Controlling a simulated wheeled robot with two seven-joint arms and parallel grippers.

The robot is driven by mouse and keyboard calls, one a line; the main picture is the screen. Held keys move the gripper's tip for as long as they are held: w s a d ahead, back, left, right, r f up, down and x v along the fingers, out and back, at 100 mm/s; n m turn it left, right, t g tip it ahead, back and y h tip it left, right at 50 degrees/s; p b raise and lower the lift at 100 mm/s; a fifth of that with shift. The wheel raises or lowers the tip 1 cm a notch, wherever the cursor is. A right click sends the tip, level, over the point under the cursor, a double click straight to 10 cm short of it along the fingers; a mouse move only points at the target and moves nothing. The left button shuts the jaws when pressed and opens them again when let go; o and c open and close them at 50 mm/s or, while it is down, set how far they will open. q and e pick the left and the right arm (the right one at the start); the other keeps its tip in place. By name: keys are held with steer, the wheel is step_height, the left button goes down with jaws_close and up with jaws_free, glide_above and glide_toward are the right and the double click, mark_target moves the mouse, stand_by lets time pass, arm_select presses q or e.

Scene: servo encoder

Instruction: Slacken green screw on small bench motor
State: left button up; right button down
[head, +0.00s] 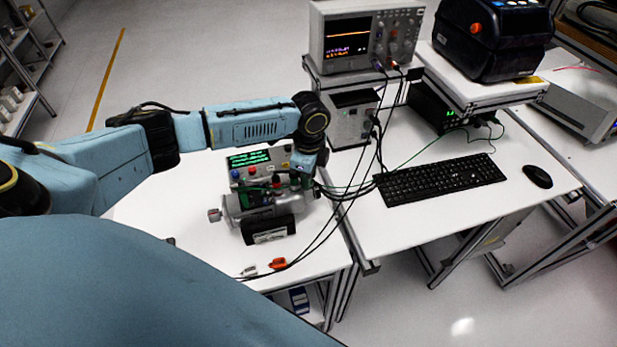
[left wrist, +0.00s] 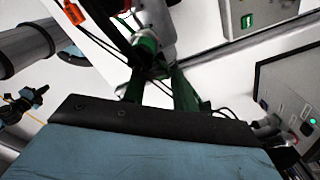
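The small bench motor (head: 262,210) stands on the white table in the head view, a grey cylinder with a dark label block in front. My left arm reaches over it from the left, and my left gripper (head: 276,183) points down at its top. In the left wrist view the two dark green fingers (left wrist: 160,82) stand apart, with the green screw (left wrist: 146,46) close to their tips. Whether the fingers touch the screw is unclear. The arm and fingers partly hide the screw in the head view. My right gripper is not in view.
A panel with a green display (head: 248,158) stands behind the motor. Black cables (head: 335,215) run beside it to the right. An orange connector (head: 277,263) lies in front and shows in the left wrist view (left wrist: 75,12). A keyboard (head: 440,180) and oscilloscope (head: 365,35) are right.

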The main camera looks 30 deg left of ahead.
arm_select(q)
steer(key=c, duration=0.6)
steer(key=shift+o, duration=0.2)
steer(key=shift+n+p, duration=0.95)
steer(key=shift+n, duration=0.25)
steer(key=n, duration=1)
steer(key=o, duration=0.6)
steer(key=shift+c, duration=0.2)
